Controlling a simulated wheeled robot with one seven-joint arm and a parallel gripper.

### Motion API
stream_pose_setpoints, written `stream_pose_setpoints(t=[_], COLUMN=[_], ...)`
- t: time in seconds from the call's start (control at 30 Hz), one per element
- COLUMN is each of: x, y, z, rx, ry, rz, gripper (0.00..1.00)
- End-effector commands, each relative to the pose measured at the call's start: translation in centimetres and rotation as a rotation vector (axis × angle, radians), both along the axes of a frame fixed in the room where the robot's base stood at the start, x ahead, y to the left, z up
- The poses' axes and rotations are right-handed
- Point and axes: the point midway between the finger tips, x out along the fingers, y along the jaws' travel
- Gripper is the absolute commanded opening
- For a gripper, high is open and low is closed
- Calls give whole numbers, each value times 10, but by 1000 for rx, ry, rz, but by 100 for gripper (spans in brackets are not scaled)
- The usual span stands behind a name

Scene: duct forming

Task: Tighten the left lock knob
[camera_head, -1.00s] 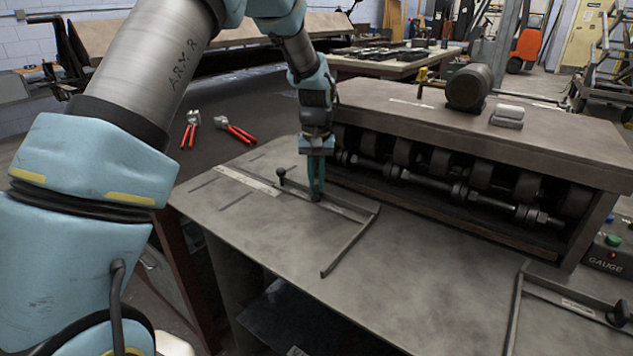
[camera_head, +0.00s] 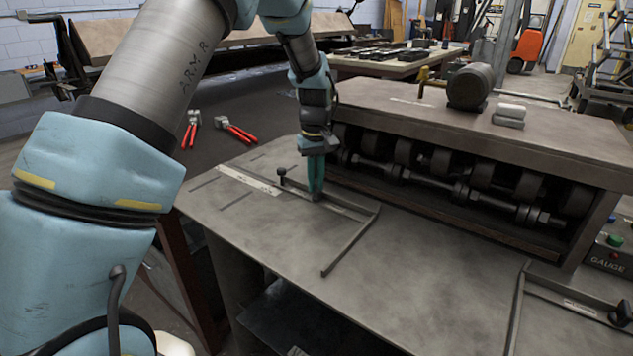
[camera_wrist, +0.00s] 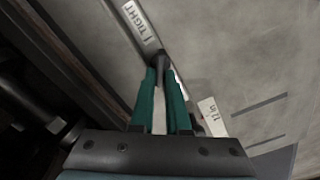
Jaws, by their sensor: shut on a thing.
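The left lock knob (camera_wrist: 158,57) is a small dark knob on the left guide frame (camera_head: 345,250), a thin metal frame lying on the sheet-metal table. My gripper (camera_head: 317,197) points down at the frame, its teal fingers shut on the knob. In the wrist view, the fingertips (camera_wrist: 160,72) close around the dark knob and hide part of it. A second black knob (camera_head: 282,172) stands upright on the frame, left of my gripper.
A machine with rollers (camera_head: 450,185) stands close behind and right of my gripper. A second guide frame with a black knob (camera_head: 620,315) is at the lower right. Red-handled pliers (camera_head: 236,130) lie at the back left. The middle of the table (camera_head: 420,270) is clear.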

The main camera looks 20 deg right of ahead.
Motion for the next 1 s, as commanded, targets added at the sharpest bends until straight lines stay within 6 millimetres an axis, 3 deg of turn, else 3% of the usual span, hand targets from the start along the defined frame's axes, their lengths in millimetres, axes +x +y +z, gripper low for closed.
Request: stream_pose_setpoints(t=[0.4, 1.0], x=[1, 0], y=[2, 2], z=[1, 1], rx=[-1, -2], ry=[-2, -2], rz=[220, 259], gripper=[0, 0])
